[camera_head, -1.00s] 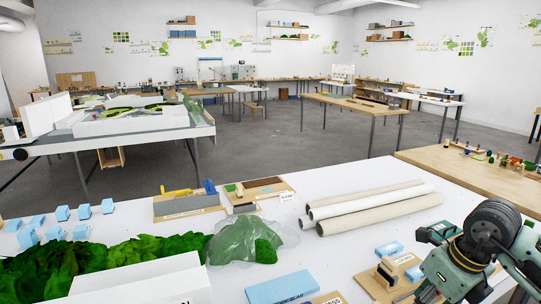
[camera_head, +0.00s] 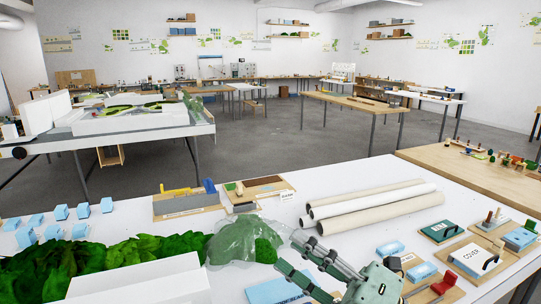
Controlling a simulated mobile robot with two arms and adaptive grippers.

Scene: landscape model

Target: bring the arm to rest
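My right gripper (camera_head: 291,253) shows at the lower middle, above the white worktable (camera_head: 230,215). Its two dark green-grey fingers point left and stand apart, with nothing seen between them. The fingertips are close to the right edge of a green tuft and translucent sheet (camera_head: 232,240) in the picture; I cannot tell the height gap. The gripper body partly hides a light blue block (camera_head: 268,291). My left gripper is not in view.
Pale rolls (camera_head: 370,204) lie behind my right gripper. Small boards with blocks, including one marked COVER (camera_head: 474,257), stand to the right. Green foliage (camera_head: 150,250), a white box (camera_head: 145,285) and several blue blocks (camera_head: 62,212) are at left. Bare tabletop lies around the rolls.

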